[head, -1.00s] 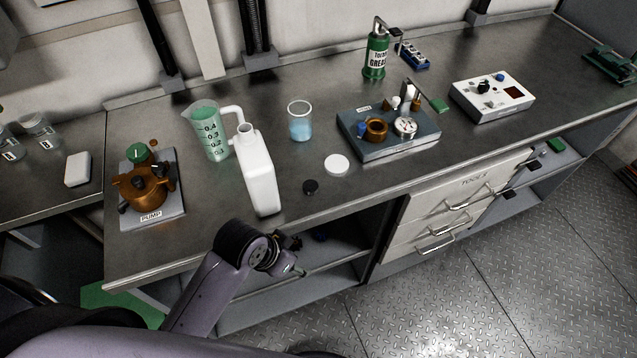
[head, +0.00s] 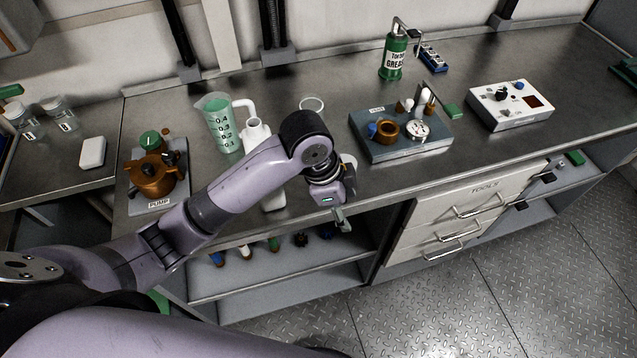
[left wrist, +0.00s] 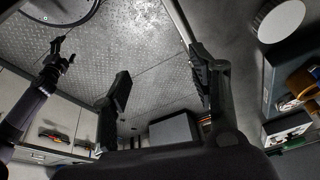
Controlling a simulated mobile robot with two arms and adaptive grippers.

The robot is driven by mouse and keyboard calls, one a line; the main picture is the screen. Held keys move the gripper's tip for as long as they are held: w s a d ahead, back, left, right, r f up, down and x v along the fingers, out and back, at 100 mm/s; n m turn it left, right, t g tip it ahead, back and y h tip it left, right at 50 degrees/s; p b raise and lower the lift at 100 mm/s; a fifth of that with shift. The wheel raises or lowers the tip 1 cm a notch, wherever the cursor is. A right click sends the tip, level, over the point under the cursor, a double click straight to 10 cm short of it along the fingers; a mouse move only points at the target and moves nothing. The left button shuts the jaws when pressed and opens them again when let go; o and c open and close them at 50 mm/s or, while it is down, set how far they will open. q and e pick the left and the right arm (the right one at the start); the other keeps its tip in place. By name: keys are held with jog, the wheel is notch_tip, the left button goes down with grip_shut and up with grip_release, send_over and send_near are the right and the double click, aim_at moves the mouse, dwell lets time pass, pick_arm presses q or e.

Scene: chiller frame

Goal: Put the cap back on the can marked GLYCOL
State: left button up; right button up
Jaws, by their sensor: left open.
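The white can (head: 258,138) stands upright on the bench, its neck and lower edge showing around my left arm, which covers its middle. No GLYCOL marking can be read. The small dark cap-like disc seen earlier on the bench in front of the can is hidden behind my left wrist. My left gripper (head: 342,218) is open and points down at the bench's front edge, right of the can.
A white disc (left wrist: 281,20) lies on the bench beside my left gripper. A green-tinted measuring jug (head: 219,125) and a beaker (head: 312,106) stand near the can. The pump (head: 152,175) is left, a blue-grey tray with fittings (head: 428,148) right. The shelf below holds several small items.

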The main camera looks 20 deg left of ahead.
pick_arm(q)
jog(key=w+a+r+m+y, duration=0.1)
jog(key=w+a+r+m, duration=0.1)
jog(key=w+a+r, duration=0.2)
jog(key=w+a+r+m+g+y, duration=0.1)
jog(key=w+a+r, duration=0.3)
jog(key=r, duration=0.4)
jog(key=shift+w+a+r+m+y, duration=0.25)
jog(key=shift+a+r+m+y, duration=0.1)
jog(key=shift+m+y, duration=0.2)
jog(key=shift+d, duration=0.1)
notch_tip(320, 180, down, 11)
jog(key=p, duration=0.3)
jog(key=shift+f, duration=0.65)
jog(key=shift+s+f+p, duration=0.15)
jog(key=shift+f+p, duration=0.2)
jog(key=shift+p, duration=0.1)
jog(key=f, duration=0.2)
jog(key=f+p, duration=0.1)
jog(key=shift+s+d+f, duration=0.15)
jog(key=shift+s+f, duration=0.05)
jog(key=shift+f, duration=0.55)
